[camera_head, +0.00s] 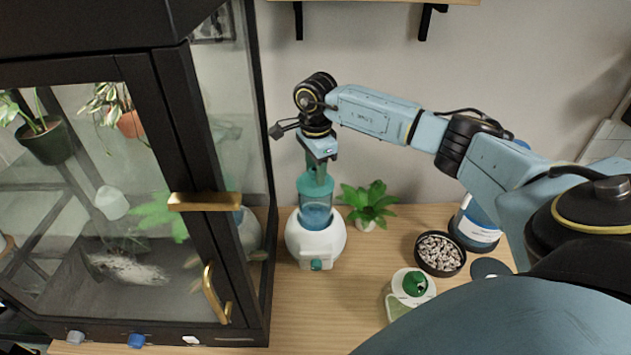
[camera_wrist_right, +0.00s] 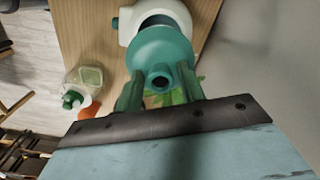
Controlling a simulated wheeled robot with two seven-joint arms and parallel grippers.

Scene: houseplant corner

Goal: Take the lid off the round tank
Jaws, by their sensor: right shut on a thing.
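The round white tank (camera_head: 316,243) stands on the wooden table just right of the glass cabinet, with a small teal knob on its front. A teal lid (camera_head: 316,186) is above it, directly below my right gripper (camera_head: 318,163). In the right wrist view, my right gripper (camera_wrist_right: 160,92) has a finger on either side of the lid's (camera_wrist_right: 160,50) central hub and is shut on it. The tank (camera_wrist_right: 180,12) shows beyond the lid, with part of a dark opening visible. My left gripper is not in view.
The black-framed glass cabinet (camera_head: 183,130) with brass handles stands close on the left. A green plant (camera_head: 369,203) is just right of the tank. A bowl of pebbles (camera_head: 440,253), a green-capped bottle (camera_head: 412,285) and a blue container (camera_head: 474,228) stand farther right.

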